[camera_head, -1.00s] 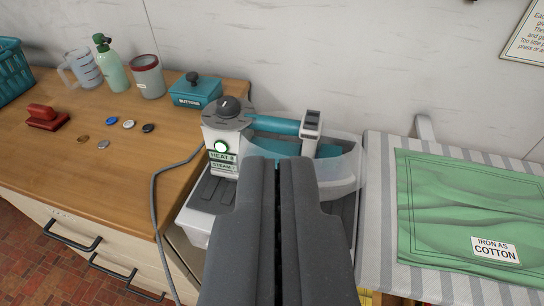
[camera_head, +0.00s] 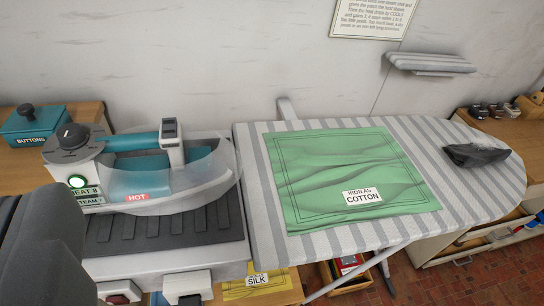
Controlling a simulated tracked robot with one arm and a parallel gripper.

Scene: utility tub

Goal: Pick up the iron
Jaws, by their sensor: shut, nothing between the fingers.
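The iron (camera_head: 130,142) stands at the left, with a teal handle, a grey dial, a green lit button and a clear body. A red label on it reads HOT. It rests on a grey ribbed stand (camera_head: 110,238). My gripper (camera_head: 38,215) shows at the lower left edge, partly cut off by the frame. Its dark fingers are shut and empty, in front of the iron's dial end in the picture. Whether they touch the iron I cannot tell.
A striped ironing board (camera_head: 470,195) holds a green cloth (camera_head: 340,165) tagged IRON AS COTTON and a dark crumpled cloth (camera_head: 476,154). A teal BUTTONS box (camera_head: 28,127) is at far left. A yellow SILK cloth (camera_head: 270,288) lies below. A small striped board (camera_head: 430,63) is at the wall.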

